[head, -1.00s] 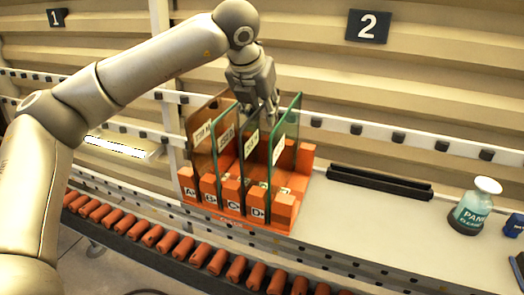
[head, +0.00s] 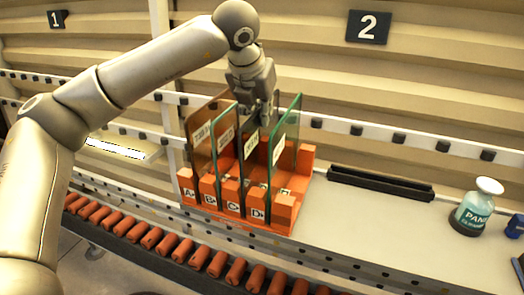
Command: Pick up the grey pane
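An orange rack (head: 284,215) with slots marked A, B, C and D stands on the counter. It holds upright panes: a brown one (head: 200,150) at the left, a greenish one (head: 227,160) beside it, a dark grey one (head: 249,155) in the slot marked C, and a clear green-edged one (head: 286,140) at the right. Each bears a white label. My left gripper (head: 262,118) points down at the top of the grey pane, its fingertips partly behind the panes. I cannot tell whether its fingers touch the pane or are closed. My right gripper is out of view.
A black slotted holder (head: 380,184) lies on the counter right of the rack. A bottle of pane cleaner (head: 470,212) stands farther right. An orange roller conveyor (head: 170,245) runs along the front. The counter between is clear.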

